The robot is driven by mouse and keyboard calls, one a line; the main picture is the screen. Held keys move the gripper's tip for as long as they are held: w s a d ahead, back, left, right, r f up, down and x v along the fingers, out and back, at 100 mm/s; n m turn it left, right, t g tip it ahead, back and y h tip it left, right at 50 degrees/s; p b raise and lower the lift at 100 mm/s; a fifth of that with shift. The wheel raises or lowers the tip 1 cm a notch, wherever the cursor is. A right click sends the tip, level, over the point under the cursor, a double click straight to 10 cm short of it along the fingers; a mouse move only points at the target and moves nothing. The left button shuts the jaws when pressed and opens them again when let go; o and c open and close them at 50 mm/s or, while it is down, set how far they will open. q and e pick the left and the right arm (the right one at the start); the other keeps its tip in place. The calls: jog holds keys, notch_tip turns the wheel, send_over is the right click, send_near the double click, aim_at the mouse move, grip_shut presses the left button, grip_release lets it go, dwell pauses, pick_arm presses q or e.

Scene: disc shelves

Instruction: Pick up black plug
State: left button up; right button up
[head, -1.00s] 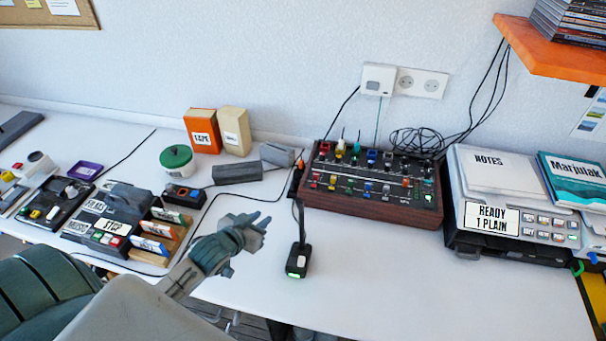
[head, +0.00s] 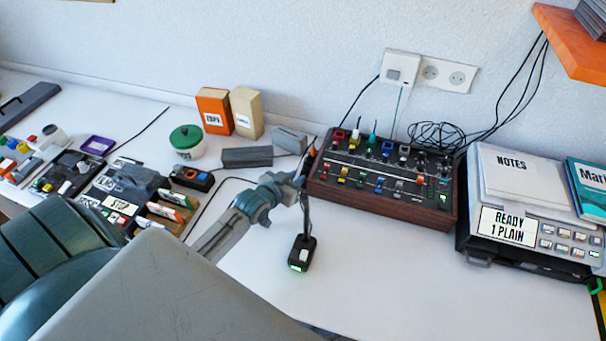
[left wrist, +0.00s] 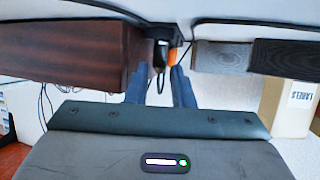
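In the left wrist view, a small dark object that looks like the black plug (left wrist: 160,34) shows beside an orange piece (left wrist: 173,54), by the mixer's wooden side. It lies beyond my fingertips, roughly in line with the gap between them. My left gripper (head: 299,181) is open and empty at the mixer's left end in the head view; its two fingers (left wrist: 160,78) stand apart in the left wrist view. In the head view the gripper hides much of that spot. I cannot tell whether a finger touches the plug. My right gripper is not in view.
The wooden-sided mixer (head: 380,202) is right of the gripper. A black switch box (head: 302,254) with a green light stands in front. Grey blocks (head: 247,157) and cartons (head: 213,111) are behind left. The printer (head: 520,239) is at right.

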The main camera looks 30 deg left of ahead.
pick_arm(q)
jog(key=x, duration=0.2)
jog(key=shift+w+f, duration=0.2)
jog(key=shift+w, duration=0.05)
jog(key=shift+s, duration=0.1)
grip_shut()
jog(key=shift+r, duration=0.1)
